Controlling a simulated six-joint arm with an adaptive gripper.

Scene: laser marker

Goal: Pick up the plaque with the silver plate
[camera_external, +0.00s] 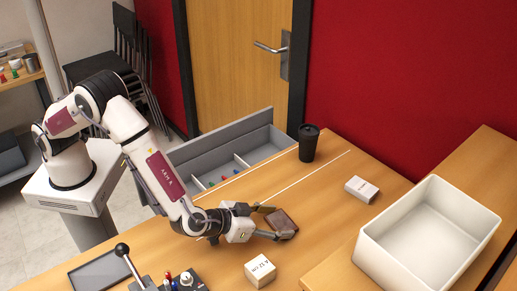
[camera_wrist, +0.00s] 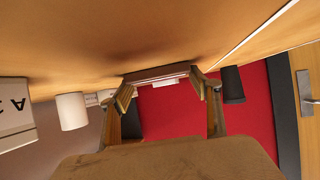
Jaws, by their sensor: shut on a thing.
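A small dark brown plaque (camera_external: 281,222) is at the wooden table, right of the middle in the external view. My gripper (camera_external: 276,222) is shut on it, one finger on each side. In the wrist view the plaque (camera_wrist: 157,74) shows nearly edge-on between the fingertips of my gripper (camera_wrist: 163,86). A thin pale strip runs along its edge there. I cannot tell whether this is a silver plate, as the face is not clear. I cannot tell whether the plaque touches the table or is just above it.
A white box (camera_external: 260,271) stands in front of my gripper, another (camera_external: 361,189) to the right. A black cup (camera_external: 308,143) stands at the back beside a grey divided tray (camera_external: 243,168). A large white bin (camera_external: 398,258) is at right. A lever control box (camera_external: 183,283) is front left.

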